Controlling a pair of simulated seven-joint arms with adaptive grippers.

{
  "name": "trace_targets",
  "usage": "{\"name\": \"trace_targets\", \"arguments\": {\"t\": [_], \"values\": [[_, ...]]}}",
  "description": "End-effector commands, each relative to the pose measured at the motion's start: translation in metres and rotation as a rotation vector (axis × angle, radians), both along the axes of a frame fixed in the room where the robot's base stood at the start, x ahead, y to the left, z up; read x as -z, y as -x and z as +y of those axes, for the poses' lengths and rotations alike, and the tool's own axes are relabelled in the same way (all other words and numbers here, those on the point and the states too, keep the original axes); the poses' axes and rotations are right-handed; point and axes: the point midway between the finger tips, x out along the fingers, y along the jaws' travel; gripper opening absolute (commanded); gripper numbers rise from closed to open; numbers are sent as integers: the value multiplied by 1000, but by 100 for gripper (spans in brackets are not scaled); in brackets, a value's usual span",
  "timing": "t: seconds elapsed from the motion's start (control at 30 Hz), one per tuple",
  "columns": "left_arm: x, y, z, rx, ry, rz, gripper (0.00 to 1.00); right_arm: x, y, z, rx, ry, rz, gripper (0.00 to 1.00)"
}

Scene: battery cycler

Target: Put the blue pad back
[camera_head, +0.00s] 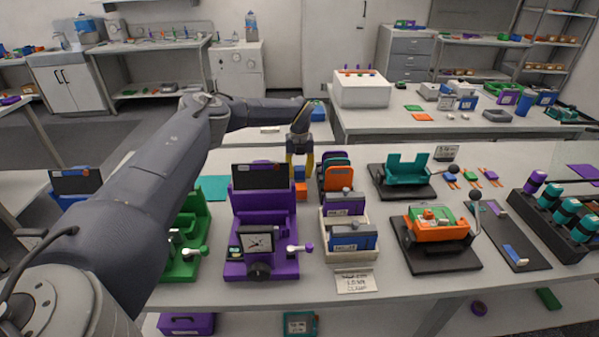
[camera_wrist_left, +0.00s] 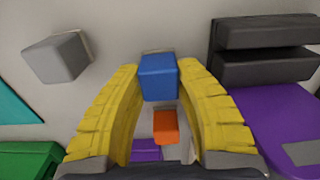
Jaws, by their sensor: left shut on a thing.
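My left gripper (camera_head: 300,168) hangs over the table between the purple machine (camera_head: 262,215) and a rack of coloured plates. Its yellow fingers are shut on the blue pad (camera_wrist_left: 158,77), a small blue block that sits between the fingertips in the left wrist view. In the head view the blue pad (camera_head: 299,173) is small and partly covered by the fingers. An orange block (camera_head: 301,192) stands just below it; it also shows between the fingers in the left wrist view (camera_wrist_left: 165,127). A purple block (camera_wrist_left: 146,150) shows beyond it, partly hidden. My right gripper is not in view.
The purple machine with its dark screen stands close on the left. The rack of plates (camera_head: 337,170) and a cream bin (camera_head: 345,252) with labelled packs stand on the right. A grey block (camera_wrist_left: 57,57) and teal mat (camera_wrist_left: 15,103) lie nearby in the left wrist view.

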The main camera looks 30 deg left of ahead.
Motion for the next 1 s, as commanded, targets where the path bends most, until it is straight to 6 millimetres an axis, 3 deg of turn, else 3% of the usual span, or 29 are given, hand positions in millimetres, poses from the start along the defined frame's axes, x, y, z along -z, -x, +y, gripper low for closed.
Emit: {"name": "trace_targets", "arguments": {"t": [0.07, 0.1, 0.23, 0.63, 1.0], "values": [[3, 0, 0, 0, 0, 0, 0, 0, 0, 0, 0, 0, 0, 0], [2, 0, 0, 0, 0, 0, 39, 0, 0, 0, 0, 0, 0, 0], [2, 0, 0, 0, 0, 0, 54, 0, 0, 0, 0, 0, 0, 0], [-7, 0, 0, 0, 1, -1, 54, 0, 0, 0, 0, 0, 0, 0], [-68, 0, 0, 1, 0, -2, 54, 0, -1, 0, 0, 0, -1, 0]]}}
